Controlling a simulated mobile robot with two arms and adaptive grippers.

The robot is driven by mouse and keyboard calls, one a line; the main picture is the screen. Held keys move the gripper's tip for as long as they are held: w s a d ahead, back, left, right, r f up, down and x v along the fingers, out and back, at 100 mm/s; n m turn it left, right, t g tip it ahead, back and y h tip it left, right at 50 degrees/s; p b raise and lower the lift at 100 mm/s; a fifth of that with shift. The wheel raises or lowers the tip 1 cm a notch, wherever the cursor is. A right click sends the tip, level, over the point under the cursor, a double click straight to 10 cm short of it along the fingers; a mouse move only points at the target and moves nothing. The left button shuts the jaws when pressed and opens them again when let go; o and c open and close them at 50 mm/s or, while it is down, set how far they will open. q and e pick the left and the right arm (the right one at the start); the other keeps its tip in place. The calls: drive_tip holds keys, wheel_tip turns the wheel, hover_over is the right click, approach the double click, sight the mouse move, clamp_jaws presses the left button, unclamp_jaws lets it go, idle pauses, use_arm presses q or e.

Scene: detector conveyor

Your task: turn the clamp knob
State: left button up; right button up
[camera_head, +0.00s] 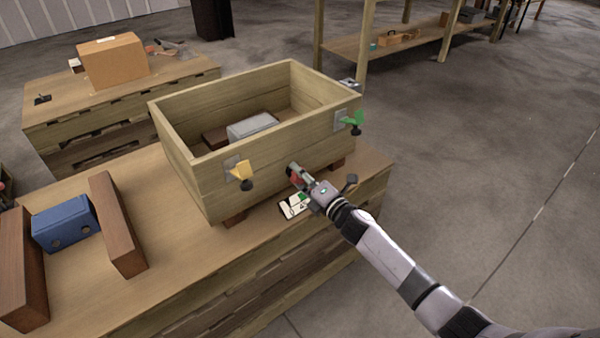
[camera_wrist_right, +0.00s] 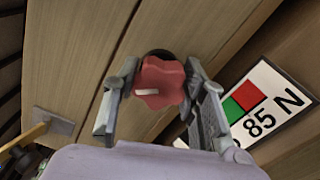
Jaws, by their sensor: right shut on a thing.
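The clamp knob (camera_wrist_right: 159,84) is red and lobed, with a white mark on its face. It sits on the front wooden wall of the crate (camera_head: 190,178). My right gripper (camera_wrist_right: 158,72) has one finger on each side of the knob and is shut on it. In the head view, my right gripper (camera_head: 296,176) is at the crate's front side, and only a bit of red shows between its fingers.
Yellow (camera_head: 241,171) and green (camera_head: 352,119) clamps flank the gripper on the crate. A card (camera_head: 292,208) lies below; a label (camera_wrist_right: 262,105) reads 85 N. A blue block (camera_head: 62,223) sits between brown blocks at left. Open floor lies right.

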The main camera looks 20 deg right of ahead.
drive_tip(key=shift+m+p, duration=0.4)
drive_tip(key=shift+m, duration=0.8)
use_arm(q)
drive_tip(key=shift+s+f+p, duration=0.15)
drive_tip(key=shift+s+f, duration=0.1)
drive_tip(key=shift+f, duration=1.2)
drive_tip(key=shift+s+f+p, duration=0.15)
drive_tip(key=shift+s+f, duration=0.05)
drive_tip(key=shift+f, duration=1.25)
use_arm(e)
drive_tip(key=shift+m, duration=1)
drive_tip(key=o, duration=1.2)
drive_tip(key=shift+s, duration=0.1)
drive_tip(key=v, duration=1.2)
